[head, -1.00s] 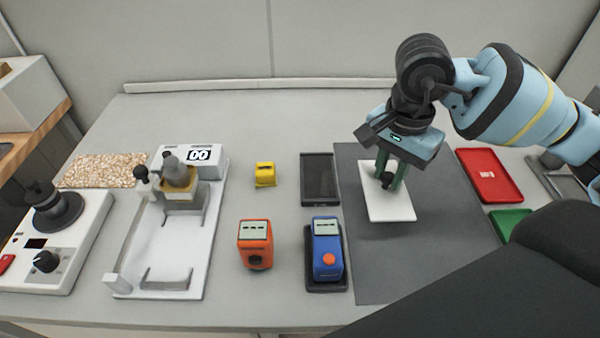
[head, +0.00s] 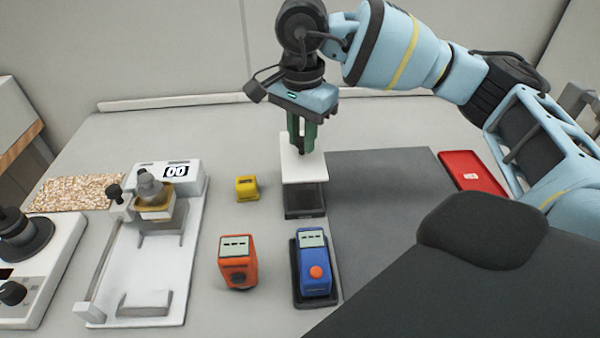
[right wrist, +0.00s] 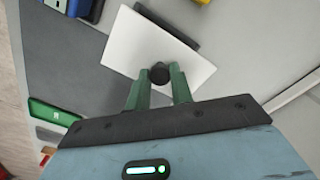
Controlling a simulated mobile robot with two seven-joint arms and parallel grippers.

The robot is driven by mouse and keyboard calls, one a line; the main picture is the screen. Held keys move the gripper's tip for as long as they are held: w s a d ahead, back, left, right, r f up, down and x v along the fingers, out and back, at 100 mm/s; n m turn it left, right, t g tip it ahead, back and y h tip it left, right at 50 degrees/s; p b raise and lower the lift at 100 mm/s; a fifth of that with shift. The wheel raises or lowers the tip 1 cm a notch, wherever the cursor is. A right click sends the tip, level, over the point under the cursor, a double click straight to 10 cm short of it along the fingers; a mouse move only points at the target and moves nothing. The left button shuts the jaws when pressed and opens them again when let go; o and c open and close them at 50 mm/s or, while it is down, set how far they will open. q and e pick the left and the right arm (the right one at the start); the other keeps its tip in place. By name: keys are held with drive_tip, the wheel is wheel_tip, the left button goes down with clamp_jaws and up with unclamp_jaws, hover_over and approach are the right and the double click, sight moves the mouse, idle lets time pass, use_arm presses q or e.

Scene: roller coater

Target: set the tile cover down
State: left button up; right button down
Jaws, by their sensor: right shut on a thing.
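The tile cover is a white flat plate (head: 303,168) with a dark round knob on top. My right gripper (head: 303,148) is shut on that knob, and the cover hangs level over the far part of a dark rectangular tray (head: 305,199). The near part of the tray shows below the cover's front edge. A dark strip of the tray shows past the plate's edge. My left gripper is not in view.
A blue device (head: 314,265) stands close in front of the tray, with an orange device (head: 238,262) and a small yellow block (head: 247,188) to the left. A grey mat (head: 390,200) lies clear on the right. A red tray (head: 472,173) is beyond it. The coater (head: 150,255) stands left.

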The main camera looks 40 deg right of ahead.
sight(302, 155)
drive_tip(key=shift+f, duration=3.75)
drive_tip(key=shift+f, duration=0.5)
drive_tip(key=c, duration=1.2)
unclamp_jaws()
drive_tip(key=shift+c, duration=0.2)
wheel_tip(302, 155, up, 13)
drive_tip(key=shift+r, duration=0.1)
